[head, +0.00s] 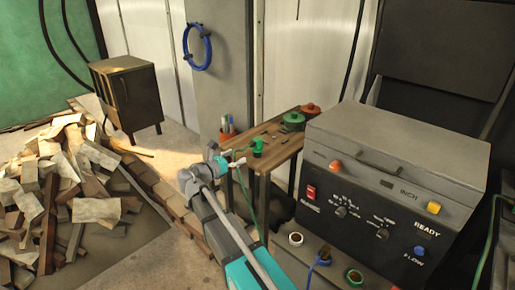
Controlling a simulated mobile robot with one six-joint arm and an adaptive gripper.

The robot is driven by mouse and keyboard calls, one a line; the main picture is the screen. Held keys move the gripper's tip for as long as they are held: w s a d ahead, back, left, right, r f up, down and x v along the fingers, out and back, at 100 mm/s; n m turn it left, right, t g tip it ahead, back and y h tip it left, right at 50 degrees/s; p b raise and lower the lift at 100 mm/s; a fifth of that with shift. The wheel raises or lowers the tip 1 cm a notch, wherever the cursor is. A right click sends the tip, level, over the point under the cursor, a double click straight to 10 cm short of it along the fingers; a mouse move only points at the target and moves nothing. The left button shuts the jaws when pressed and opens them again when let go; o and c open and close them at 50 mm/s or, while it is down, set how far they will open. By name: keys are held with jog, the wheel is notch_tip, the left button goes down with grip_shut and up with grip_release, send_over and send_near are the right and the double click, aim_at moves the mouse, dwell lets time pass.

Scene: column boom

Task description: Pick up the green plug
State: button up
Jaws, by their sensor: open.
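The green plug (258,146) stands on the small wooden table (276,135), near its left end. A thin green cable (241,188) hangs down past the table's front. My gripper (239,158) is just left of the plug at the table's edge. Its pale fingers are open and appear apart from the plug, though they are small in this view. I cannot tell the exact height of the fingers relative to the plug.
A green lidded pot (292,122) and a red one (310,108) stand farther back on the table. A cup of pens (227,130) is behind my gripper. A grey control machine (390,180) rises to the right. A blue plug (322,259) lies at the front.

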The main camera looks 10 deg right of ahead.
aim_at(254, 147)
jog(key=shift+x, duration=2.65)
jog(key=shift+w+d, duration=0.1)
jog(key=shift+x, duration=2.4)
jog(key=shift+d, duration=0.1)
grip_shut()
